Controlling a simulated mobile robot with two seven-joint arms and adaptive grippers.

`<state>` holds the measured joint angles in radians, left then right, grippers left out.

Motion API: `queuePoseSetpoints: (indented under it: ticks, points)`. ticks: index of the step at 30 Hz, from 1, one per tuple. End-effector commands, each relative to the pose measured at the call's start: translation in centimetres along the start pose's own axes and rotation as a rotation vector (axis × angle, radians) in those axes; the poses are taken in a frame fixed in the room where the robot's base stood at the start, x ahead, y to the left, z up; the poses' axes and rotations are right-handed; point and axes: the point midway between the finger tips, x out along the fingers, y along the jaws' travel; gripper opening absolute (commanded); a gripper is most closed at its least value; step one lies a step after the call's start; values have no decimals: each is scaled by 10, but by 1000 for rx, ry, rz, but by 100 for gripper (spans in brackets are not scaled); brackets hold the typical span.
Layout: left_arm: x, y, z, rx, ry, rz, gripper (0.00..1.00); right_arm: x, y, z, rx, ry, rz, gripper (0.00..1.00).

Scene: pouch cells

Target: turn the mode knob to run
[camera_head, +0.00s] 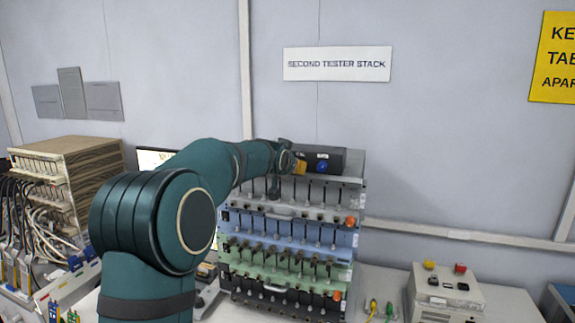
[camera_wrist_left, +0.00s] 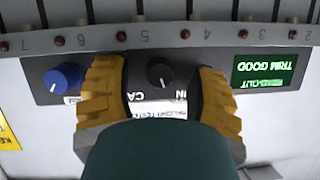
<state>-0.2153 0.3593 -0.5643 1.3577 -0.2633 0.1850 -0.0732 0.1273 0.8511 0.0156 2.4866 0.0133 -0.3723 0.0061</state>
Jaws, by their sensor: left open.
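A black knob (camera_wrist_left: 160,72) sits on a dark control box (camera_head: 333,157). In the left wrist view it lies between the two yellow fingers of my left gripper (camera_wrist_left: 160,82). The fingers are open, with a gap showing on each side of the knob. A white label below the knob is upside down and partly hidden, so I cannot read it fully. In the head view my left gripper (camera_head: 299,167) is at the box's left part and hides the black knob. My right gripper is in neither view.
A blue knob (camera_wrist_left: 62,78) is just beside the left finger. A green display (camera_wrist_left: 264,71) reading TRIM GOOD is on the other side. The box stands on a tester stack (camera_head: 290,232) with several tiers. A small grey box with buttons (camera_head: 445,290) stands at right.

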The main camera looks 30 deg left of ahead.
Motion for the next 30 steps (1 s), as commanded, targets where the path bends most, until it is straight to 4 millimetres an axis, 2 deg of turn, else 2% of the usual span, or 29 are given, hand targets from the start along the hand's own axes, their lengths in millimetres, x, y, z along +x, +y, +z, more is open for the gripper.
queuePoseSetpoints:
  ticks: [1,5,6,13,20,30]
  points:
    - [0,0,0,0,0,0,49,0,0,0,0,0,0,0]
    - [0,0,0,0,0,0,3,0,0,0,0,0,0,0]
    - [0,0,0,0,0,0,0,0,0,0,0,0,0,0]
    - [0,-1,0,-18,-1,6,0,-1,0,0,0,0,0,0]
    - [0,-3,1,-145,-3,56,0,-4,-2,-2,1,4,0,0]
    - [2,-2,4,-351,-1,143,0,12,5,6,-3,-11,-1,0]
